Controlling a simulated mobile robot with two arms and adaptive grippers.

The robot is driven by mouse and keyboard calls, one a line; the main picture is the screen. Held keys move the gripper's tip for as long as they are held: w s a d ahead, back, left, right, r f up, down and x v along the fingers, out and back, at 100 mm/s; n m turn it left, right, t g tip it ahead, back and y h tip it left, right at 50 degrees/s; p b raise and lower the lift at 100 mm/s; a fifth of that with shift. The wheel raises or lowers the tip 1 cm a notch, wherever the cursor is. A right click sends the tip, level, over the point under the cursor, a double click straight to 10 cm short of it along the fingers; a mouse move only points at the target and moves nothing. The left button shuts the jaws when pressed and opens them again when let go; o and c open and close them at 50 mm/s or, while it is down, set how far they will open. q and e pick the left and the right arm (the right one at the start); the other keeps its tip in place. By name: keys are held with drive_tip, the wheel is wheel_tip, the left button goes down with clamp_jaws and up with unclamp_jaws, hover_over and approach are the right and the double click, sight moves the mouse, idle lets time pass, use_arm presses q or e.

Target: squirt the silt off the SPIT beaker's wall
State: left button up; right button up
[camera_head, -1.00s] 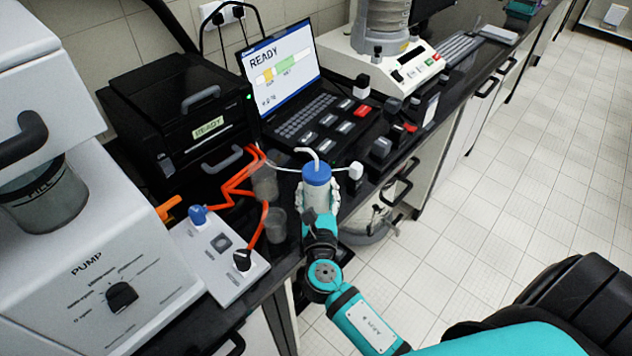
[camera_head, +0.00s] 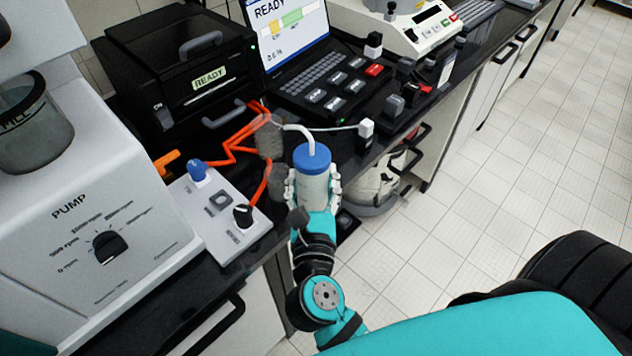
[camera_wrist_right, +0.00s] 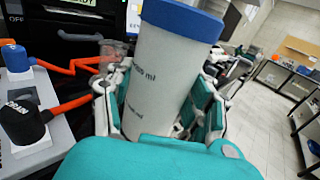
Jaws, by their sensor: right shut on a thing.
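My right gripper (camera_head: 313,188) is shut on a wash bottle (camera_head: 312,159) with a white body, blue cap and bent white spout. The bottle is nearly upright at the bench's front edge, and the spout points left. The wrist view also shows the bottle (camera_wrist_right: 165,75) between my fingers (camera_wrist_right: 155,105). A clear grey beaker (camera_head: 268,138) stands just left of the spout tip. A second clear vessel (camera_head: 278,182) is partly hidden behind the bottle and fingers. I cannot read a SPIT label or make out silt on either. My left gripper is out of view.
A pump unit (camera_head: 110,215) and a knob panel (camera_head: 205,190) stand at left. Orange tubing (camera_head: 235,145) runs behind the beakers. A black READY box (camera_head: 180,70), a laptop (camera_head: 300,80) and a switch panel (camera_head: 355,85) stand behind. Open floor lies right of the bench.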

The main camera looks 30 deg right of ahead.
sight(313, 208)
drive_tip(key=shift+r+p, duration=0.2)
drive_tip(key=shift+p, duration=0.3)
drive_tip(key=shift+f+b, duration=1.75)
drive_tip(key=shift+f, duration=0.95)
drive_tip(key=shift+o, duration=0.9)
drive_tip(key=c, duration=0.4)
drive_tip(key=shift+c, duration=0.2)
